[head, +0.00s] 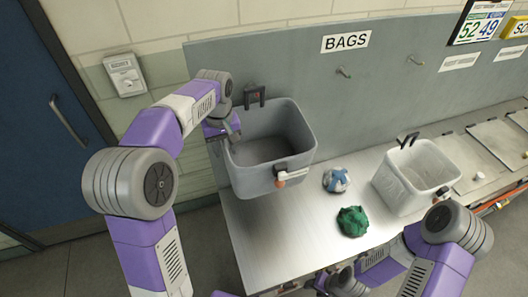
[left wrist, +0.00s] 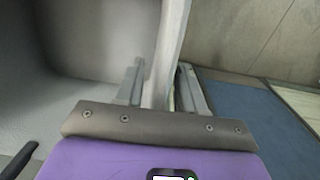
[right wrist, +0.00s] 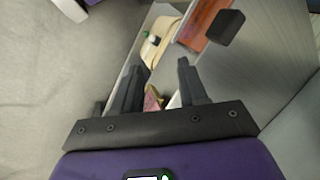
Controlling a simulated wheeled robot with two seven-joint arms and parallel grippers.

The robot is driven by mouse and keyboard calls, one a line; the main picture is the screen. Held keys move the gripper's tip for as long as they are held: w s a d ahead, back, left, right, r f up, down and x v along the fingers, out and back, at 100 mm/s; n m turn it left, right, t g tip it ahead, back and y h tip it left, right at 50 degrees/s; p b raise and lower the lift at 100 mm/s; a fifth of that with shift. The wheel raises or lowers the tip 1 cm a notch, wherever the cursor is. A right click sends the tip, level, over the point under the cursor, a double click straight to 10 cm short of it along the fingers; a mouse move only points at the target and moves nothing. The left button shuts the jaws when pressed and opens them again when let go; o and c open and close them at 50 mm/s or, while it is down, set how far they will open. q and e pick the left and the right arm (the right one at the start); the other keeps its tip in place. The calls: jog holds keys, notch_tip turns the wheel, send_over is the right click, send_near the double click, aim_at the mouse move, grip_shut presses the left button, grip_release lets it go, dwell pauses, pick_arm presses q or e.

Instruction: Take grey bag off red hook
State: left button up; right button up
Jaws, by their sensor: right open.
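The grey bag (head: 300,155) is an open, bin-shaped bag against the back panel at the left end of the counter. A black handle (head: 255,95) stands at its back rim. My left gripper (head: 224,130) is at the bag's left rim. In the left wrist view, its fingers (left wrist: 163,88) lie on both sides of the grey bag wall (left wrist: 168,40) and look closed on it. The red hook cannot be made out; the bag and handle may hide it. My right gripper (right wrist: 160,85) is open and empty, low at the front of the counter.
A white bag (head: 405,192) with a black handle stands on the counter at right. A blue-white bundle (head: 337,180) and a green bundle (head: 352,221) lie between the bags. A blue door is at left.

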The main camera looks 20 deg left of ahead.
pick_arm(q)
grip_shut()
jog(key=shift+w, duration=0.1)
dwell(1.3)
